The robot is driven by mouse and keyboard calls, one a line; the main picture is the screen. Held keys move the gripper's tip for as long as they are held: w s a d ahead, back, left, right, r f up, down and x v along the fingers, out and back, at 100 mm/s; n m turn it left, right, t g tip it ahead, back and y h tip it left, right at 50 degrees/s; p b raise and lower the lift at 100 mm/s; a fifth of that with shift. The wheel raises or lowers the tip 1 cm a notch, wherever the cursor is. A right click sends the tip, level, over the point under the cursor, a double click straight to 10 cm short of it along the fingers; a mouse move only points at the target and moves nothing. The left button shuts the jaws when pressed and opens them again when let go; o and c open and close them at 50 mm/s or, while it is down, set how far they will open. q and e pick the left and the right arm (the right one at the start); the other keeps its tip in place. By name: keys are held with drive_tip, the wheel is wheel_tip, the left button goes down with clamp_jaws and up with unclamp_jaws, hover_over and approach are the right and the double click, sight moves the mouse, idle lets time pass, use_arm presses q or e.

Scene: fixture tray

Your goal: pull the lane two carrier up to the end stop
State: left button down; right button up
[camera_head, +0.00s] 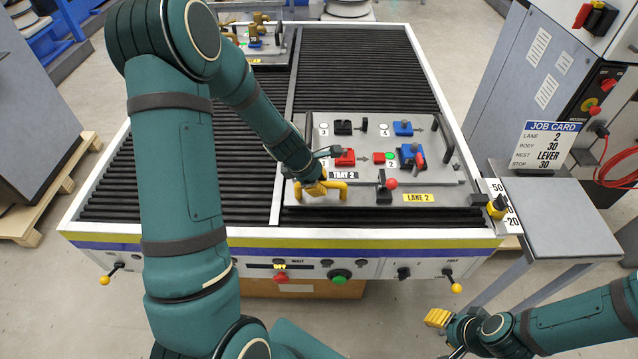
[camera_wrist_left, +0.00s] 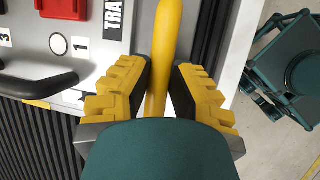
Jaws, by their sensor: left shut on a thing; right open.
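The lane two carrier (camera_head: 370,135) is a grey plate on the right lane's black rollers, near the front edge, with TRAY 2 and LANE 2 labels. My left gripper (camera_head: 316,188) is at its front left corner, shut on a yellow handle (camera_head: 338,186). In the left wrist view the yellow bar (camera_wrist_left: 168,45) runs between the ribbed yellow fingers (camera_wrist_left: 163,80). A black and yellow stop (camera_head: 498,207) sits on a numbered scale right of the carrier's front corner; whether they touch I cannot tell. My right gripper (camera_head: 438,317) is open and empty, below the conveyor's front.
Another carrier (camera_head: 284,58) stands far back on the left lane. The job card (camera_head: 549,145) reads lane 2, body 30, nest lever, stop 30. A grey side table (camera_head: 560,215) stands at right. Rollers behind the carrier are clear. Buttons and levers line the front panel.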

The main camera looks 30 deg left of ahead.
use_arm(q)
drive_tip(key=shift+s+d+f, duration=0.15)
drive_tip(key=c, duration=0.8)
unclamp_jaws()
drive_tip(key=shift+c, duration=0.2)
drive_tip(key=shift+r, duration=0.45)
drive_tip(key=v, duration=1.1)
drive_tip(key=shift+s+r, duration=0.1)
